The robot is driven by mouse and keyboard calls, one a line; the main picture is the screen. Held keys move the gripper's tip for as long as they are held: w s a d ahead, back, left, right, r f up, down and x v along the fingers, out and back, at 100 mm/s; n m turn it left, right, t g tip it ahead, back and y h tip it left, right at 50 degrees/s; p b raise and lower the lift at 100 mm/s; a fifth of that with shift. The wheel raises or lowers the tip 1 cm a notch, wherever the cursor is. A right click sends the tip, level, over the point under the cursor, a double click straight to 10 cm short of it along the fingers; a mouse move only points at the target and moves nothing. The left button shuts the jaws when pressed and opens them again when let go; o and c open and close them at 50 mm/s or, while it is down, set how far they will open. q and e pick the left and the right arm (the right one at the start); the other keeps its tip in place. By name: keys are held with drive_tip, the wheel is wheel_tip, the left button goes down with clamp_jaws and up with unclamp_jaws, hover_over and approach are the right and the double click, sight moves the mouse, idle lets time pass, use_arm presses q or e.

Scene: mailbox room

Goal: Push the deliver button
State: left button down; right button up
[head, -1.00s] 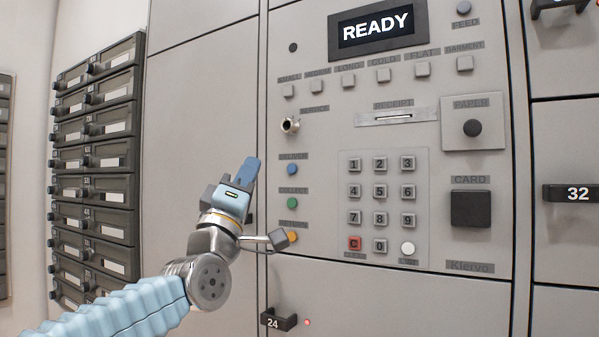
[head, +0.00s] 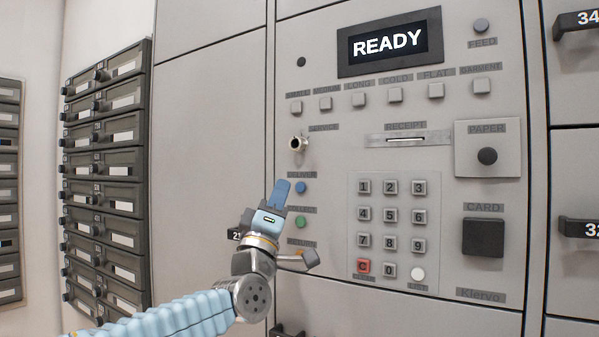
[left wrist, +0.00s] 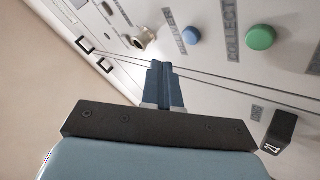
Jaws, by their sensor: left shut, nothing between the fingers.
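The deliver button (head: 301,188) is a small blue round button under the DELIVER label on the grey panel. It also shows in the left wrist view (left wrist: 191,35), right of and beyond the fingertips. My left gripper (head: 283,184) is shut and empty, its blue fingers pointing up, just left of the blue button in the head view. In the left wrist view my left gripper (left wrist: 158,66) shows a gap between its fingertips and the button. The green collect button (head: 301,222) sits below the blue one. My right gripper is not in view.
A metal key lock (head: 298,144) protrudes above the deliver button. The keypad (head: 391,228) is to the right, and the screen (head: 388,42) reads READY. My gripper partly covers a handle (head: 234,234) at its left. Dark mailboxes (head: 104,185) line the left wall.

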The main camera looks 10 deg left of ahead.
sight(291, 195)
use_arm(q)
drive_tip(key=shift+w+d+p, duration=0.15)
drive_tip(key=shift+w+d, duration=0.05)
drive_tip(key=shift+w, duration=0.45)
drive_tip(key=shift+w+d+p, duration=0.15)
drive_tip(key=shift+w+d, duration=0.05)
drive_tip(key=shift+w, duration=0.4)
drive_tip(key=shift+w, duration=0.1)
idle(1.1)
drive_tip(key=shift+w+d, duration=0.15)
drive_tip(key=shift+w, duration=0.15)
drive_tip(key=shift+w+d, duration=0.15)
drive_tip(key=shift+w, duration=0.2)
idle(0.6)
drive_tip(key=shift+s+f+b, duration=0.15)
drive_tip(key=shift+s+b, duration=0.1)
drive_tip(key=shift+b, duration=0.25)
drive_tip(key=shift+s+a+b, duration=0.3)
drive_tip(key=shift+s+b, duration=0.2)
